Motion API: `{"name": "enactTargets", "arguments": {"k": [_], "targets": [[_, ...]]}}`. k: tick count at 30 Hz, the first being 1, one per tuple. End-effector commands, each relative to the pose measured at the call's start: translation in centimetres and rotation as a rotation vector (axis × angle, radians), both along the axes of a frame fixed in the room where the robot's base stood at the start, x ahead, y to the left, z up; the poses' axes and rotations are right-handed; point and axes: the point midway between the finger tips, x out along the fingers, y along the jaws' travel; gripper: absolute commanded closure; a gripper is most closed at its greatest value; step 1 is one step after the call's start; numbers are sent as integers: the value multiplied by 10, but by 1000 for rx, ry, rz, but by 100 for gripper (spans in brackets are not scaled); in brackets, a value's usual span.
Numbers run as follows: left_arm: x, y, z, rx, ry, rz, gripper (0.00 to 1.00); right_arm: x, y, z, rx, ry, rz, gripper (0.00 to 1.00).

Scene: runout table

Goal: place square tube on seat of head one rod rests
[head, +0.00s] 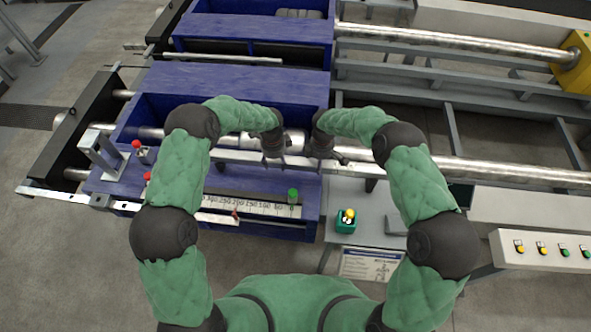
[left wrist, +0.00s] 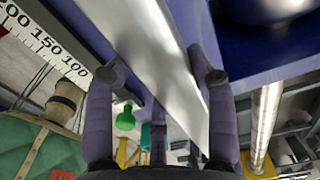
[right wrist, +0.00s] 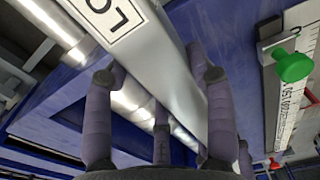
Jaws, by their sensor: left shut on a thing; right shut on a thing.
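The square tube (head: 235,157) is a long pale metal bar, held roughly level across the front of the blue machine in the head view. My left gripper (head: 274,147) and my right gripper (head: 320,148) are close together, both shut on it near its middle.
The blue machine bed (head: 240,85) lies under and behind the tube. A ruler scale (head: 255,207) and a green knob (head: 293,195) are in front. A grey bracket (head: 100,150) stands at left. A long round rod (head: 490,172) runs off right.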

Motion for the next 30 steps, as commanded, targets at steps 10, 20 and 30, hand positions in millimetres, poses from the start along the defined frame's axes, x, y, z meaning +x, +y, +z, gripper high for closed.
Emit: {"name": "enactTargets", "arguments": {"k": [10, 20, 30], "targets": [[1, 0, -15, 0, -2, 0, 100, 1, 0, -15, 1, -3, -1, 100], [0, 0, -15, 0, 0, 0, 21, 0, 0, -15, 0, 0, 0, 21], [1, 0, 0, 1, -2, 0, 21, 0, 0, -15, 0, 0, 0, 21]]}}
